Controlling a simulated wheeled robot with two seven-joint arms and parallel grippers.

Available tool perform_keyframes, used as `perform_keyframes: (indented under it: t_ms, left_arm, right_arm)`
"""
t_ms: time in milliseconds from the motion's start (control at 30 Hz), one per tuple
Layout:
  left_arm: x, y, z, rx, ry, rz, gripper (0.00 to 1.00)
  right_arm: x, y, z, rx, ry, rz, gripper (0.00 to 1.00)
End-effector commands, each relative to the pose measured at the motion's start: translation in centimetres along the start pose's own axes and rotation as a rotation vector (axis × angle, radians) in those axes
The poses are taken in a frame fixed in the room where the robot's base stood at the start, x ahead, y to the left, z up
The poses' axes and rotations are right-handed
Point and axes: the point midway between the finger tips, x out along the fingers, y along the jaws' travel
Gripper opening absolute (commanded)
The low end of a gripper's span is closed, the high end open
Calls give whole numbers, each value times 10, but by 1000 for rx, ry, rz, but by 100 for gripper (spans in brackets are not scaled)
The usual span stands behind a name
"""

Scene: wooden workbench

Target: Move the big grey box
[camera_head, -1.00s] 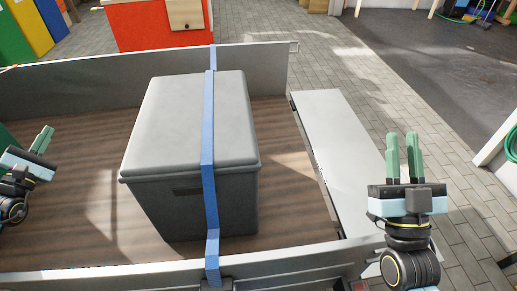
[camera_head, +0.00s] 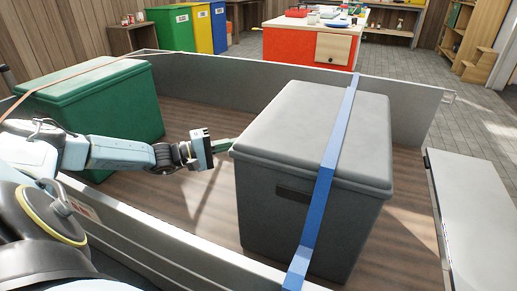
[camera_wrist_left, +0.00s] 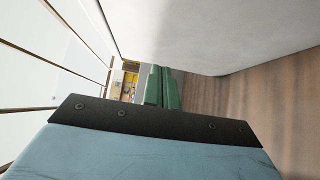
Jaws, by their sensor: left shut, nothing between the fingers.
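The big grey box (camera_head: 300,215) stands lidded on the wooden floor of a trailer bed. A blue strap (camera_head: 322,190) runs over its lid and down towards the near side wall. My left gripper (camera_head: 222,145) is shut and empty beside the box's left side, its green fingers pointing at the upper edge near the lid; whether they touch cannot be told. In the left wrist view the shut green fingers (camera_wrist_left: 161,88) show beside a large pale grey surface, with the wooden floor at right. My right gripper is out of view.
A green lidded box (camera_head: 105,110) under an orange strap (camera_head: 80,75) stands at the left of the bed. Low grey walls (camera_head: 260,75) edge the bed. A grey flap (camera_head: 485,215) lies at the right. An orange cabinet (camera_head: 305,42) stands behind.

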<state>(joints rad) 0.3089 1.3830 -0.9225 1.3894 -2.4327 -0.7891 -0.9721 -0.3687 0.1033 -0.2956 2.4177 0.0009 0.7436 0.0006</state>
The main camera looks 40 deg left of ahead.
Motion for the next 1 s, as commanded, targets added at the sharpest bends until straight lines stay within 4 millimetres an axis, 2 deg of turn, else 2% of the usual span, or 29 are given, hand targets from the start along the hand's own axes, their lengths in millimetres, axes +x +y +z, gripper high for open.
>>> perform_keyframes:
  t_ms: [33, 200, 400, 600, 1000]
  left_arm:
    - [12, -1, 0, -1, -1, 7, 0]
    - [45, 0, 0, -1, 0, 6, 0]
    - [62, 0, 21, -4, 0, 1, 0]
    - [69, 0, 28, -2, 2, -1, 0]
    - [67, 0, 29, -3, 8, -1, 0]
  right_arm:
    - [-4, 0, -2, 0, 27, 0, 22]
    - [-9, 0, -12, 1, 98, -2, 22]
    - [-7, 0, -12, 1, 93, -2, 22]
    - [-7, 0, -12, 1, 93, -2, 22]
    - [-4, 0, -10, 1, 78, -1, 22]
